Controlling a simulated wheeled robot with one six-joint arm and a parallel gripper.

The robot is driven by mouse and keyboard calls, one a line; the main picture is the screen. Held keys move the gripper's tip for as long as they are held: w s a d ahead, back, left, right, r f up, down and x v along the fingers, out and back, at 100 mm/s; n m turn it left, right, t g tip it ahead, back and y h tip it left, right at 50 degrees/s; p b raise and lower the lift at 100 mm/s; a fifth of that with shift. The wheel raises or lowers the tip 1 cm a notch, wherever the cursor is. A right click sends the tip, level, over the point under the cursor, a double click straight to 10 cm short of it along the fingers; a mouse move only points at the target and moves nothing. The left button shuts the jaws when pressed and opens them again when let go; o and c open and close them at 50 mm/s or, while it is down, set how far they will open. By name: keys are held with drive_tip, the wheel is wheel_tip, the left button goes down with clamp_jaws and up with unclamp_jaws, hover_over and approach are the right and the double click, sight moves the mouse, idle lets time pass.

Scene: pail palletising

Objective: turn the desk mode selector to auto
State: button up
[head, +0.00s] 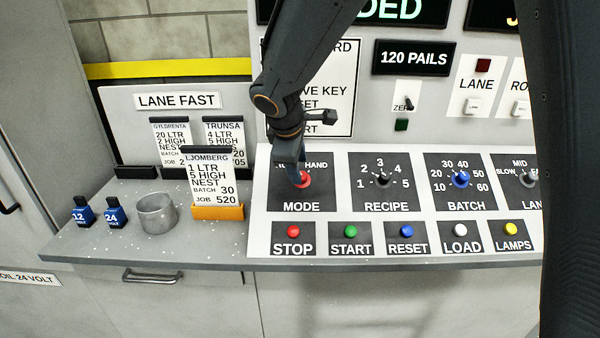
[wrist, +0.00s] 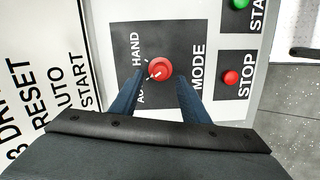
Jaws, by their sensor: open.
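The mode selector is a red knob (head: 304,180) on the black MODE plate (head: 318,199), at the left end of the desk's upper row of controls. The knob also shows in the wrist view (wrist: 160,67), with a white mark on its lower left side. I cannot tell surely which word it points to. HAND is readable; the AUTO label is partly hidden by a finger in the wrist view. My gripper (head: 298,172) is open and pointed down at the plate. In the wrist view its two blue fingertips (wrist: 163,80) reach to either side of the knob; contact is unclear.
Red STOP (head: 293,231) and green START (head: 351,231) buttons sit just below. The RECIPE knob (head: 381,180) and blue BATCH knob (head: 460,179) are to the right. A metal cup (head: 156,213) and an orange card holder (head: 218,212) stand left on the desk.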

drive_tip(key=shift+v, duration=1.9)
drive_tip(key=s+d+f+m+g, duration=0.1)
drive_tip(key=s+d+f+m, duration=0.3)
drive_tip(key=s+d+m, duration=0.1)
drive_tip(key=s+d+f+m+g+y, duration=0.1)
drive_tip(key=s+d+f+m+g, duration=0.1)
drive_tip(key=s+d+m, duration=0.3)
drive_tip(key=s+d+f+m+g, duration=0.1)
drive_tip(key=s+d+f+m, duration=0.4)
drive_tip(key=s+d, duration=0.3)
drive_tip(key=shift+s+d+f+y, duration=0.3)
drive_tip(key=shift+s+d+f, duration=0.05)
drive_tip(key=shift+s, duration=0.55)
